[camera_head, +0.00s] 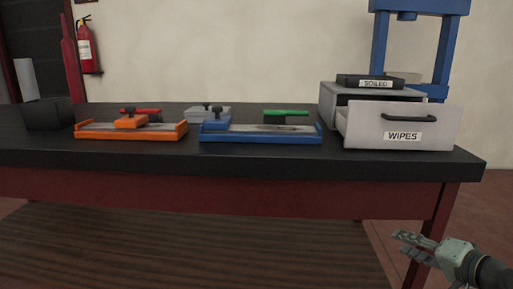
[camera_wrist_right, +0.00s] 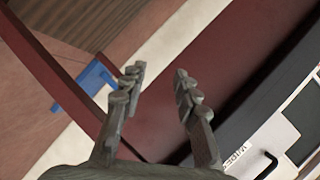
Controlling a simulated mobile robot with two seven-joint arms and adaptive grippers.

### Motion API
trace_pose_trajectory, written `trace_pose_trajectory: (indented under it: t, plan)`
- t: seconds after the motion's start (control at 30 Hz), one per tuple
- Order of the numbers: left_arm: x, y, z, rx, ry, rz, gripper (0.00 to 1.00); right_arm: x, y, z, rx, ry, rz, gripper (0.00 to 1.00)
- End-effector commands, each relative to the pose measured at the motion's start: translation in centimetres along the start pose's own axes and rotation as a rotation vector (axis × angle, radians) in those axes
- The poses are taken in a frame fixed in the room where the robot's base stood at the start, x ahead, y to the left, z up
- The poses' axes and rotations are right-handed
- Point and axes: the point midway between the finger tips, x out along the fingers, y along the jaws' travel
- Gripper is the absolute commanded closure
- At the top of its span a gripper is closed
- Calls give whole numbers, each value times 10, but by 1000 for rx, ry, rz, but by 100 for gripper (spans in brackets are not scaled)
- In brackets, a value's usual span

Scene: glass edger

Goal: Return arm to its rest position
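My right gripper (camera_head: 404,244) is at the lower right of the head view, in front of the bench and below its top. In the right wrist view its two fingers (camera_wrist_right: 158,76) are spread apart with nothing between them. The gripper is clear of the bench and touches nothing that I can see. My right arm runs out of the head view at the lower right corner; most of it is hidden. My left arm and gripper are not in view.
The black bench top (camera_head: 270,162) carries an orange fixture (camera_head: 130,134), a blue fixture (camera_head: 260,137), a green-handled tool (camera_head: 286,114) and an open drawer labelled WIPES (camera_head: 360,130). A blue frame (camera_head: 445,50) stands behind. Floor right of the bench looks free.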

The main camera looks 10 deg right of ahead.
Motion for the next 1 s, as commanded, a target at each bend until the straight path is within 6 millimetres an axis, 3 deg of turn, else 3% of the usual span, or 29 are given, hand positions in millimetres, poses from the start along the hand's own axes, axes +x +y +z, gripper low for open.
trace_pose_trajectory:
  t: [0.03,0.23,0.4,0.5,0.6,0.7,1.0]
  plan:
    - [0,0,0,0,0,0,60,10,28,31,-62,-46,76,69]
    - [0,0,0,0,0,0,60,22,128,149,-375,-254,338,69]
    - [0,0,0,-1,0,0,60,0,198,251,-683,-481,509,69]
    - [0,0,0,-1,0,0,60,-18,225,299,-851,-605,569,69]
    - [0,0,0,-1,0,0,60,-34,241,332,-983,-699,605,69]
    - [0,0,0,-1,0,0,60,-45,248,350,-1064,-754,622,69]
    - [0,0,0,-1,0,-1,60,-48,251,355,-1096,-772,629,69]
